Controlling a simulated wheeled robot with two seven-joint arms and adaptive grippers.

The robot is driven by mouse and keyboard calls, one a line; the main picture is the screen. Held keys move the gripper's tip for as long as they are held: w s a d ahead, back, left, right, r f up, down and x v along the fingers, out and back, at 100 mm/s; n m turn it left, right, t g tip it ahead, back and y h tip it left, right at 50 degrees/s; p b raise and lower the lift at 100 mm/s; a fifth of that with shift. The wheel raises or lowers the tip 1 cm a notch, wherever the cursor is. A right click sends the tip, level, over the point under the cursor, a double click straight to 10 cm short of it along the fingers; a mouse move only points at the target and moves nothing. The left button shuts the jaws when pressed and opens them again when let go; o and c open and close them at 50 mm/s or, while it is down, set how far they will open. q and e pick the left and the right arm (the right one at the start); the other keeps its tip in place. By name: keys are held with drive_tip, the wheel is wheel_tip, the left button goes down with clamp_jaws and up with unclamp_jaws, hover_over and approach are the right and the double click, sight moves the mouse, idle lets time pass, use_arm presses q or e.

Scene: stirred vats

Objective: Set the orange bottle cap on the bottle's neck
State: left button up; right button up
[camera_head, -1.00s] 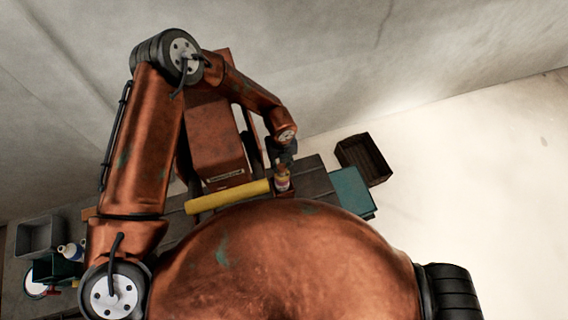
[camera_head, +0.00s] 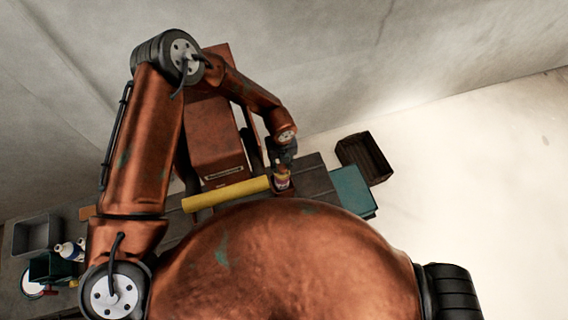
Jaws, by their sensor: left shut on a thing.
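My left gripper (camera_head: 284,158) comes down from the arm to just above a small bottle (camera_head: 282,183) with a pale and reddish label, on the bench. The gripper is shut on the orange bottle cap (camera_head: 281,171), of which only a small orange patch shows below the dark fingers. The cap is at the top of the bottle. At this size I cannot tell whether it touches the neck or sits straight, and the fingers hide the neck. My right gripper is not in view.
A yellow roll (camera_head: 226,194) lies left of the bottle, before a rust-red machine (camera_head: 213,140). A teal panel (camera_head: 352,190) and a dark crate (camera_head: 364,157) are to the right. A grey bin (camera_head: 37,235) and white bottles (camera_head: 70,251) are far left.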

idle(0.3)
use_arm(q)
drive_tip(key=o, duration=0.8)
drive_tip(key=shift+c, duration=0.2)
drive_tip(key=shift+r, duration=0.15)
wheel_tip(320, 180, up, 12)
idle(0.6)
